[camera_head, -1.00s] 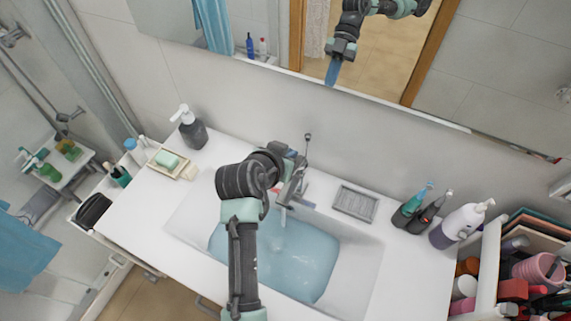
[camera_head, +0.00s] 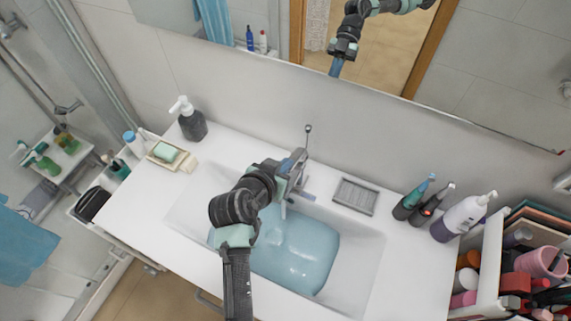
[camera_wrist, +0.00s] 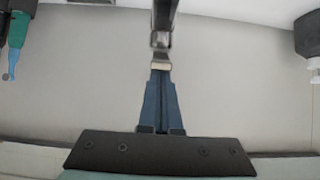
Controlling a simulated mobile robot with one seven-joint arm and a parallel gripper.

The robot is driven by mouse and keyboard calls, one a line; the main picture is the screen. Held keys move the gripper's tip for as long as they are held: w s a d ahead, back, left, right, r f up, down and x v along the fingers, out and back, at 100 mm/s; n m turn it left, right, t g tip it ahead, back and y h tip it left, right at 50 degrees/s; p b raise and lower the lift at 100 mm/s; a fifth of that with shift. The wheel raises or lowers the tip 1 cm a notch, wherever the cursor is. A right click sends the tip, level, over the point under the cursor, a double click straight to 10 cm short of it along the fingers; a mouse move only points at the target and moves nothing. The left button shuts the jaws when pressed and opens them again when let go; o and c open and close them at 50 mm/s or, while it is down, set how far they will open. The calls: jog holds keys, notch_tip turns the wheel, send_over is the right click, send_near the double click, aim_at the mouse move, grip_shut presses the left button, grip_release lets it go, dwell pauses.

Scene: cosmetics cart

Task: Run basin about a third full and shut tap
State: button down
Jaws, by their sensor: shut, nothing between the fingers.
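The white basin (camera_head: 358,262) holds a pool of bluish water (camera_head: 305,250) over its bottom. The metal tap (camera_head: 308,182) stands at its back edge, with its thin upright lever (camera_head: 308,135) above. A pale stream seems to fall from the spout into the water. My gripper (camera_head: 299,158) is at the tap's top, close to the lever, and partly hides the tap. In the wrist view my gripper's blue fingers (camera_wrist: 160,75) are shut together and empty. Their tips are at or just below a metal part of the tap (camera_wrist: 162,38); contact cannot be told.
A dark soap pump (camera_head: 192,122) and soap dish (camera_head: 168,155) stand left. A grey ridged tray (camera_head: 355,196), toothbrushes (camera_head: 412,200) and a white pump bottle (camera_head: 462,216) are right. The mirror wall is close behind the tap. A crowded cart (camera_head: 490,270) stands far right.

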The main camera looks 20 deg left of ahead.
jog(key=shift+s+f+t+b, duration=0.4)
jog(key=shift+f+b, duration=0.3)
jog(key=shift+b, duration=0.85)
jog(key=shift+s+f+t+b, duration=0.2)
jog(key=shift+f+t+b, duration=0.4)
jog(key=shift+b, duration=0.9)
jog(key=shift+s+f+b, duration=0.3)
jog(key=shift+f+b, duration=0.15)
jog(key=shift+b, duration=0.35)
jog(key=w+r+v, duration=0.1)
jog(key=r+v, duration=0.1)
jog(key=v, duration=0.9)
jog(key=shift+r, duration=0.35)
jog(key=shift+r, duration=0.1)
